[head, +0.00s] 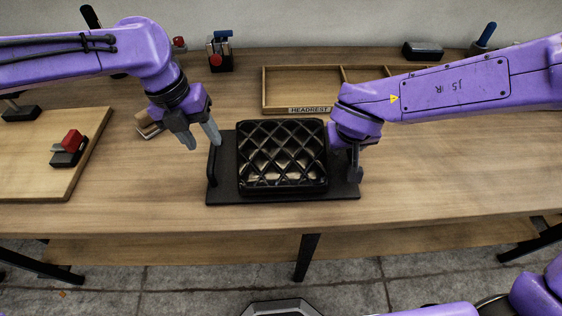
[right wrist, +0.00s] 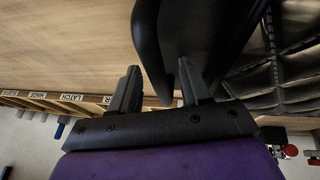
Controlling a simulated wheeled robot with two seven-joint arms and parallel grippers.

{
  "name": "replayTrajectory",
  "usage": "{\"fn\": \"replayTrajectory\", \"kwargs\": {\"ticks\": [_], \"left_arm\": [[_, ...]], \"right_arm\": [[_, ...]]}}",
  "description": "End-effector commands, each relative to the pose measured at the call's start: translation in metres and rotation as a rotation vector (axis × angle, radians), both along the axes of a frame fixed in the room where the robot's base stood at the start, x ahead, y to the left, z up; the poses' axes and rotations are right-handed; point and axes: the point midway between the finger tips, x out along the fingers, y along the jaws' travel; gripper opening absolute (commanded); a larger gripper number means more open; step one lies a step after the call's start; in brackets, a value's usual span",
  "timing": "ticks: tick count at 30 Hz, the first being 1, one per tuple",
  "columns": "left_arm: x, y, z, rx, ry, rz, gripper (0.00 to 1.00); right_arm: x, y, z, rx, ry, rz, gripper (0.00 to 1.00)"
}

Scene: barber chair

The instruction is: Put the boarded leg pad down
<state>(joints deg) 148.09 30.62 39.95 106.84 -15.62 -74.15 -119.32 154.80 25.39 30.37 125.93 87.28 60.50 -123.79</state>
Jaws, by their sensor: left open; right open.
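The leg pad (head: 282,160) is a black quilted cushion on a flat black board (head: 222,187). The board appears to lie flat on the wooden bench, with an upright handle (head: 212,163) at its left end. My left gripper (head: 201,140) is open and empty, its fingers apart above and beside that handle. My right gripper (head: 353,165) is at the board's right end, where it hides most of the right handle. In the right wrist view, the open right gripper (right wrist: 158,86) has a dark curved handle (right wrist: 150,50) reaching between its fingertips; contact is unclear.
A wooden tray (head: 285,109) labelled HEADREST stands behind the pad. A wooden panel (head: 30,150) with a red-topped clamp (head: 69,148) lies at left. A small wooden piece (head: 149,126) is behind my left gripper. The bench front strip (head: 282,220) is clear.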

Motion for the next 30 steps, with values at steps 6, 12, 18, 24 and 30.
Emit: {"fn": "replayTrajectory", "kwargs": {"ticks": [6,12,18,24,30], "left_arm": [[0.001,0.009,0.046,-0.001,-0.003,0.003,0.47],[0.0,0.012,0.059,0.0,0.001,0.0,0.47],[0.0,0.012,0.059,0.0,0.001,0.001,0.47],[0.0,0.012,0.058,0.0,0.001,0.001,0.47],[0.0,0.012,0.058,0.0,0.001,0.001,0.47]], "right_arm": [[0.0,0.0,0.0,0.0,0.0,0.0,0.47],[-0.002,0.001,0.006,0.001,-0.002,0.001,0.47],[-0.018,0.01,0.046,0.003,-0.006,0.0,0.47],[-0.036,0.019,0.089,0.002,-0.004,0.001,0.47],[-0.045,0.023,0.108,0.001,-0.001,0.001,0.47]]}}
